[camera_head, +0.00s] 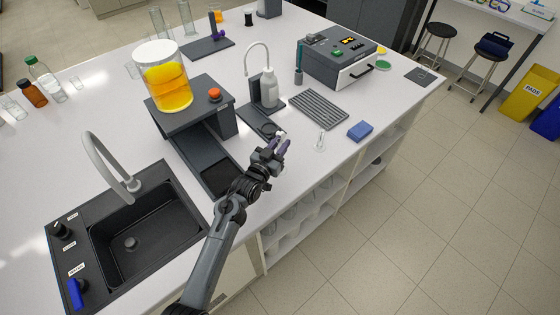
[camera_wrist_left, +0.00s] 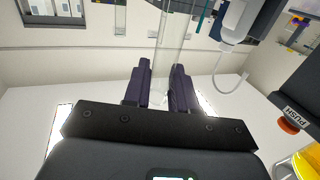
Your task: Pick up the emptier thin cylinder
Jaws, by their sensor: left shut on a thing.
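My left gripper (camera_head: 281,146) is over the front part of the bench, beside the dark stand with the white bottle. In the left wrist view its dark purple fingers (camera_wrist_left: 166,88) are shut on a clear thin cylinder (camera_wrist_left: 173,45), which rises between them. I see no liquid in its visible part; its lower part is hidden by the fingers. Another small clear glass vessel (camera_head: 320,140) stands on the bench just right of the gripper. Two tall clear cylinders (camera_head: 158,22) (camera_head: 187,16) stand at the back of the bench. My right gripper is not in view.
A white wash bottle (camera_head: 269,88), a grey slotted rack (camera_head: 318,108), a blue sponge (camera_head: 360,131) and a grey instrument (camera_head: 338,58) are nearby. A vessel of orange liquid (camera_head: 168,86) stands on a dark rig left of the gripper. A sink (camera_head: 140,225) is at the left front.

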